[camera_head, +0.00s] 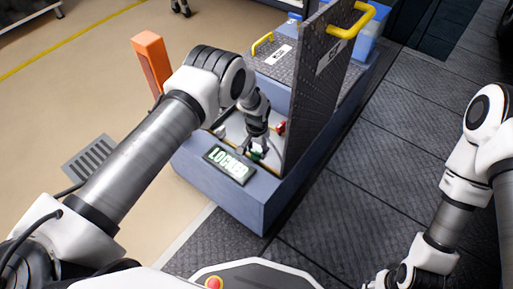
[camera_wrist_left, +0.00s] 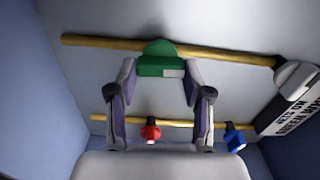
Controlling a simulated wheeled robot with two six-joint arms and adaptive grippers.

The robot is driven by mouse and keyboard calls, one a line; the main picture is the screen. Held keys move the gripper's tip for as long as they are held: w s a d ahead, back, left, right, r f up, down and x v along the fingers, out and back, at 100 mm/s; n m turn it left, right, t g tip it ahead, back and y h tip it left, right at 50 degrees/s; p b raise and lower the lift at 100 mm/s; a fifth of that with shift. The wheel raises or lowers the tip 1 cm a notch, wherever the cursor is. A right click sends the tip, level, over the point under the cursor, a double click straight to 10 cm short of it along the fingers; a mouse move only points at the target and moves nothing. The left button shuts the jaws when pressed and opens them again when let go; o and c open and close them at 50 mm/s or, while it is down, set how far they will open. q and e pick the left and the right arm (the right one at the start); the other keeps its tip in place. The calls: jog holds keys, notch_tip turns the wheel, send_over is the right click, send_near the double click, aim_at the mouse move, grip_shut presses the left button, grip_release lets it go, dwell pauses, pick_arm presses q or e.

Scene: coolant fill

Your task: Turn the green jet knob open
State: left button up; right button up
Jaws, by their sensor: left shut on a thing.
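The green jet knob (camera_wrist_left: 160,62) sits on a yellow pipe inside the open compartment of a blue-grey cabinet (camera_head: 240,205). My left gripper (camera_wrist_left: 160,85) reaches down into the compartment and is shut on the green knob, with one finger on each side of it. In the head view the left gripper (camera_head: 258,146) partly hides the knob, of which a bit of green (camera_head: 256,155) shows below the fingers. My right gripper (camera_head: 385,284) is at the bottom edge of the head view, and its fingers are too cut off to read.
A red knob (camera_wrist_left: 151,132) and a blue knob (camera_wrist_left: 235,141) sit on a second yellow pipe. A raised hatch with a yellow handle (camera_head: 352,22) stands close to the right of my left gripper. An orange post (camera_head: 152,62) stands behind.

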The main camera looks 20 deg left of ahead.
pick_arm(q)
jog(key=shift+m, duration=0.5)
jog(key=o, duration=1.2)
jog(key=shift+c, duration=0.2)
notch_tip(320, 180, up, 12)
